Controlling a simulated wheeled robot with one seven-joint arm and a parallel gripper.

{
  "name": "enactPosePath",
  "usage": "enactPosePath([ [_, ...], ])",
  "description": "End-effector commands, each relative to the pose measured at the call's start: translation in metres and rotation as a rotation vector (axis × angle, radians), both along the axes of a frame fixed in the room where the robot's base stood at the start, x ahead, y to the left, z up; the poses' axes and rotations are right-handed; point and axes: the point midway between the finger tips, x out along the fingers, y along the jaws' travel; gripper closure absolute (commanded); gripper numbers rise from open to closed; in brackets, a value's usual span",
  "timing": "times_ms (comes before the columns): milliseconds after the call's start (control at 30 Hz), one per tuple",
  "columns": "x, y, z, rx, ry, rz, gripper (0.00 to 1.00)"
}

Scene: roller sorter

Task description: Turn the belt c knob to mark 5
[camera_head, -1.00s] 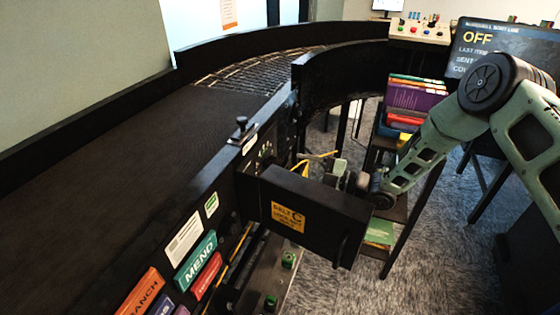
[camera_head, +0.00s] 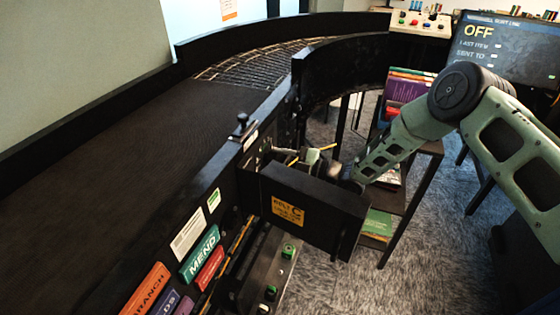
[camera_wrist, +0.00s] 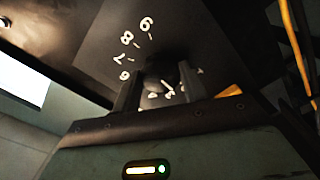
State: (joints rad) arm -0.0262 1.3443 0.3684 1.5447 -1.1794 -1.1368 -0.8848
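The belt c knob (camera_wrist: 160,72) is a dark round shape in front of a dial with white numerals in the wrist view. Numerals 9, 8, 7 and 6 show on its left; others lower down are partly covered. My gripper (camera_wrist: 160,88) has its two fingers parted, one on each side of the knob; contact is too dark to tell. The knob's pointer cannot be made out. In the head view my gripper (camera_head: 288,156) is at the black side panel, behind the open black cover (camera_head: 330,212) with a yellow BELT C label, and the knob is hidden.
The cover stands out from the panel, close in front of my wrist. A black conveyor (camera_head: 120,165) runs along the left. A shelf with books (camera_head: 405,88) stands behind my arm. A screen (camera_head: 505,48) at the back right reads OFF. A yellow bar passes beside the gripper.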

Motion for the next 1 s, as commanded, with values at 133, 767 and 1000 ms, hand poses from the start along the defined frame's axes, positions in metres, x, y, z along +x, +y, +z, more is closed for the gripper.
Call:
enactPosePath([
  [133,-0.0001,-0.0002,-0.0003,0.0,0.002,0.001,0.8],
  [767,-0.0009,-0.0002,-0.0061,0.116,0.324,0.001,0.8],
  [1000,-0.0011,-0.0003,-0.0053,0.195,0.54,0.001,0.8],
])
